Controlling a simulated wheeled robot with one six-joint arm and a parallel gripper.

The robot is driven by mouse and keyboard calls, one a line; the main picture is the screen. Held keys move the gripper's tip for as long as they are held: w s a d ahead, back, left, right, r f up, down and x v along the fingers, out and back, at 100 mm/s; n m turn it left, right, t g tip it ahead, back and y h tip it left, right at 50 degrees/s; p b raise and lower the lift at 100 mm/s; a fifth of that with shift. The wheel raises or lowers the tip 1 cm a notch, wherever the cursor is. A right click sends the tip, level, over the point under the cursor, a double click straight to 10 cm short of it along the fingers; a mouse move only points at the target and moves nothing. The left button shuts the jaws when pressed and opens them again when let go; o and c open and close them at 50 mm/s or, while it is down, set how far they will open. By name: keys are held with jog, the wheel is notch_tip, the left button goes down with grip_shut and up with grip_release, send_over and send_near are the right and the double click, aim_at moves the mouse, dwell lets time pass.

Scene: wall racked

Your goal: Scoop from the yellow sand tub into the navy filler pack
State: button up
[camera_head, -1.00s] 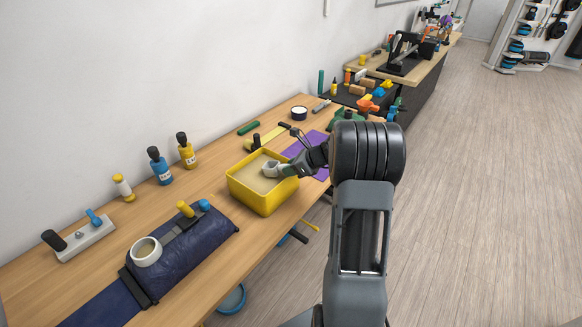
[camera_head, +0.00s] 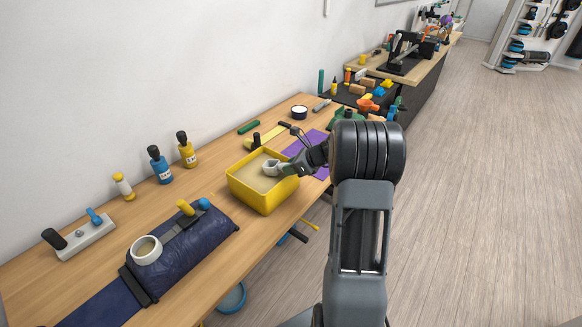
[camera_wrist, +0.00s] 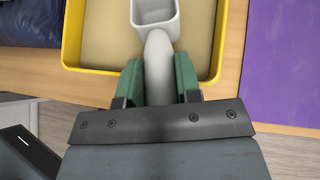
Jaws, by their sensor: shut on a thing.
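The yellow sand tub (camera_head: 262,199) stands on the bench, with pale sand (camera_head: 248,178) inside. My gripper (camera_head: 287,169) is at the tub's right rim. In the wrist view my gripper (camera_wrist: 158,80) is shut on the handle of a light grey scoop (camera_wrist: 155,12). The scoop (camera_head: 270,167) is over or in the sand inside the tub; I cannot tell whether its bowl touches the sand. The navy filler pack (camera_head: 200,248) lies on the bench at the lower left, with a round white-rimmed opening (camera_head: 146,250) at its near end. It also shows at the wrist view's top left corner (camera_wrist: 28,22).
Blue (camera_head: 160,166) and yellow (camera_head: 186,150) bottles stand along the wall side. A grey block with knobs (camera_head: 84,240) lies left of the pack. A purple mat (camera_head: 316,140) lies beyond the tub. Bench surface between tub and pack is mostly clear.

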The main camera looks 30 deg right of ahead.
jog(key=shift+s+f, duration=0.2)
jog(key=shift+f, duration=0.25)
jog(key=shift+w+r, duration=0.1)
jog(key=shift+r, duration=0.75)
notch_tip(320, 180, up, 12)
jog(key=t+y+p, duration=0.2)
jog(key=p, duration=0.1)
dwell(0.5)
jog(key=shift+w+f, duration=0.1)
dwell(0.4)
